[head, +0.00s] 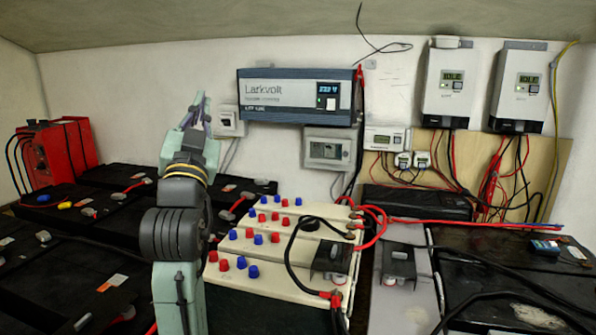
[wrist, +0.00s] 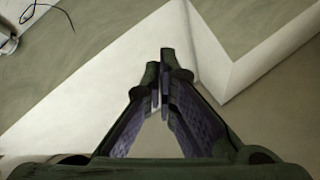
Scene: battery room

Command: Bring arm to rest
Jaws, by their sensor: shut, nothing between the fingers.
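My gripper (head: 201,101) is raised at the end of my arm, in front of the white back wall and left of the Larkvolt inverter (head: 290,97). In the wrist view my gripper (wrist: 162,85) is shut, with its fingertips together and nothing between them. The fingers point up toward the pale wall and the greenish ceiling (wrist: 95,60). The arm stands nearly upright in the head view, in front of the black batteries (head: 120,178), and hides part of them.
Cream batteries (head: 285,265) with red and blue terminal caps stand right of my arm. A red unit (head: 60,150) sits at the far left. A grey wall box (head: 229,120) is close beside my gripper. Two white controllers (head: 447,82) and loose cables hang at right.

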